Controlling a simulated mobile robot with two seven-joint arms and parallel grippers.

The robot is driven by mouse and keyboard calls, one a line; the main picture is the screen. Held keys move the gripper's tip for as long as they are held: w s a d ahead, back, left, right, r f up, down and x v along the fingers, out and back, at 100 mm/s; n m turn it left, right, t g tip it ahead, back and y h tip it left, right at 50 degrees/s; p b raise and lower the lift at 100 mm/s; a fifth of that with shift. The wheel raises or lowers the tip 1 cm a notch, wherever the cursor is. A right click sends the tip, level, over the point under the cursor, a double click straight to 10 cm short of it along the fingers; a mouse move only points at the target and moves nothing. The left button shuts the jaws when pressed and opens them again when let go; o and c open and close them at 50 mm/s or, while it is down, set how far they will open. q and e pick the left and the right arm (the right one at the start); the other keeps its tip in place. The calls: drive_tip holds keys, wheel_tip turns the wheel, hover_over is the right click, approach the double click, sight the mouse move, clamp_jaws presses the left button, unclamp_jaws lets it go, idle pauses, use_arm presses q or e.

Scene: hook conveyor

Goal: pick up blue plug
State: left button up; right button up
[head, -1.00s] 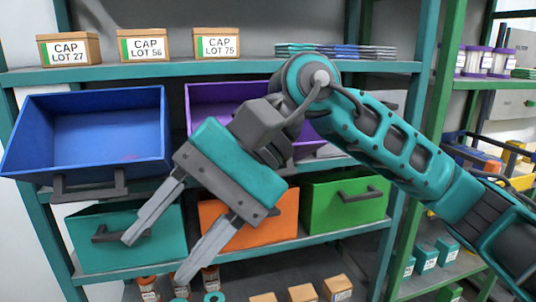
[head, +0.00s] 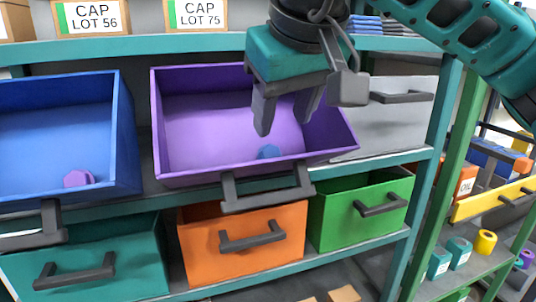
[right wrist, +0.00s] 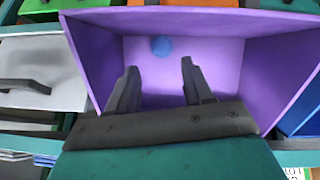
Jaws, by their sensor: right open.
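The blue plug (head: 269,152) lies on the floor of the open purple drawer (head: 165,130), near its front wall. It also shows as a round blue piece in the right wrist view (right wrist: 160,46). My right gripper (head: 283,128) is open and empty, pointing down over the purple drawer. In the right wrist view its two fingers (right wrist: 158,80) are apart, with the plug beyond the fingertips and between their lines. The plug's lower part is hidden by the drawer front in the head view. My left gripper is not in view.
An open blue drawer (head: 128,150) on the left holds a purple plug (head: 79,178). Closed teal (head: 130,245), orange (head: 270,260) and green (head: 345,225) drawers sit below. A shelf edge (head: 200,47) with cap boxes runs above. The purple drawer's walls surround the plug.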

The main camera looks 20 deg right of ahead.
sight(269, 146)
drive_tip(key=x, duration=0.3)
drive_tip(key=shift+w+f, duration=0.2)
drive_tip(key=shift+f, duration=0.15)
drive_tip(key=shift+w+r+x, duration=0.1)
drive_tip(key=shift+w+x, duration=0.05)
drive_tip(key=shift+x, duration=0.75)
drive_tip(key=shift+w+r+x, duration=0.1)
drive_tip(key=shift+w+x, duration=0.05)
drive_tip(key=shift+x, duration=0.7)
drive_tip(key=shift+w+r+x, duration=0.1)
drive_tip(key=shift+w+x, duration=0.05)
drive_tip(key=shift+x, duration=0.75)
drive_tip(key=shift+a, duration=0.2)
drive_tip(key=shift+c, duration=0.3)
drive_tip(key=c, duration=0.7)
